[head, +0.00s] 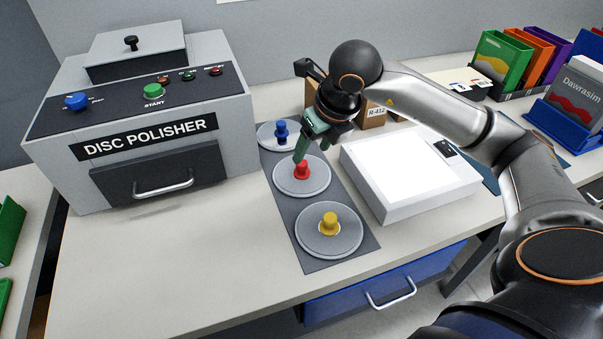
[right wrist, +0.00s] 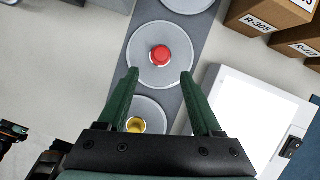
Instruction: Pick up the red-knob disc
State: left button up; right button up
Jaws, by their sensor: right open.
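The red-knob disc (head: 290,180) is a flat grey disc with a red knob (head: 302,169) at its centre. It lies in the middle of a dark mat (head: 285,216), between a blue-knob disc (head: 264,137) and a yellow-knob disc (head: 342,246). It also shows in the right wrist view (right wrist: 146,72), in front of the fingertips. My right gripper (head: 304,155) is above the disc, close to the red knob in the head view. In the right wrist view its green fingers (right wrist: 158,77) are spread apart with nothing between them.
A disc polisher (head: 125,172) with a handled drawer stands left of the mat. A white light panel (head: 385,204) lies close on the right. Cardboard boxes (head: 374,116) stand behind. The table's front left is clear.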

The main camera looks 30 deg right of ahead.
aim_at(303, 163)
jog(key=x, duration=0.7)
jog(key=shift+w+r, duration=0.2)
jog(key=shift+w, duration=0.1)
grip_shut()
dwell(0.4)
